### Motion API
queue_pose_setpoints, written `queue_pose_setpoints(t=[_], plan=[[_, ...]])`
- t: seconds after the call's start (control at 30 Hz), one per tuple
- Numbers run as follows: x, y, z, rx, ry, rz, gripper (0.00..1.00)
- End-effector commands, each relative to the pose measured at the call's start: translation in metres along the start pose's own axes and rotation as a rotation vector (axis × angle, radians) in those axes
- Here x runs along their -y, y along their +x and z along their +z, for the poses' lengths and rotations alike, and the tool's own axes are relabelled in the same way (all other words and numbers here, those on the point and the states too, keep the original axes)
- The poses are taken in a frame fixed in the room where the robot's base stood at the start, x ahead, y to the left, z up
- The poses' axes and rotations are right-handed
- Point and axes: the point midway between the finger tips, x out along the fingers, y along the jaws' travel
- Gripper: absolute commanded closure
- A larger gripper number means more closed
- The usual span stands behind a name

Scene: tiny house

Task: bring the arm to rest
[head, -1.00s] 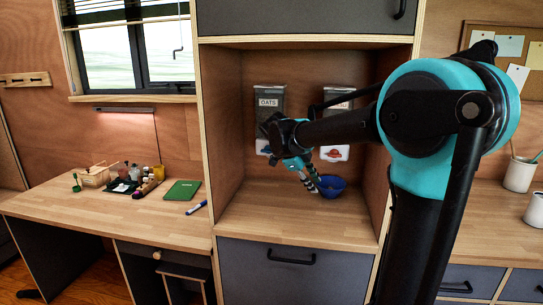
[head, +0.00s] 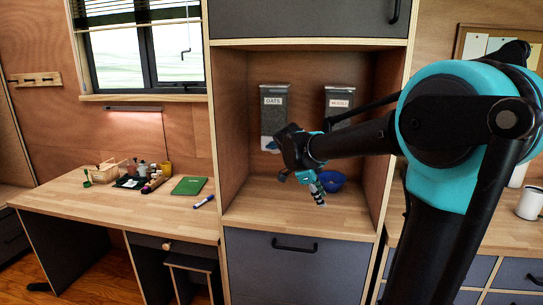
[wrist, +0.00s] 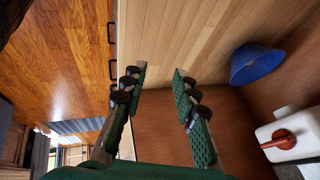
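My gripper (head: 317,190) is at the front of the alcove, above its wooden counter. In the wrist view its two green-padded fingers (wrist: 161,90) stand apart with nothing between them, so it is open. A blue bowl (head: 332,181) rests on the alcove counter, just behind and to the right of my gripper. The bowl (wrist: 256,64) also shows in the wrist view, to the right of the fingers and apart from them. My arm reaches in from the right of the head view.
Two dispensers, the oats one (head: 274,115) and the muesli one (head: 338,104), hang on the alcove's back wall. A desk (head: 130,212) at left holds a green notebook (head: 189,186), a marker (head: 204,201) and small bottles. A white mug (head: 530,203) stands at right. Alcove side walls flank my arm.

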Motion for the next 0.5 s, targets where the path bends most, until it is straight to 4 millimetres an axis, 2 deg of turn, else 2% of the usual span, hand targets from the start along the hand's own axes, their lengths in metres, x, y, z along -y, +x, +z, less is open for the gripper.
queue_pose_setpoints(t=[0.27, 0.5], plan=[[-0.046, 0.034, -0.009, 0.094, -0.319, 0.01, 0.71], [-0.11, 0.071, -0.015, 0.221, -0.746, -0.046, 0.71]])
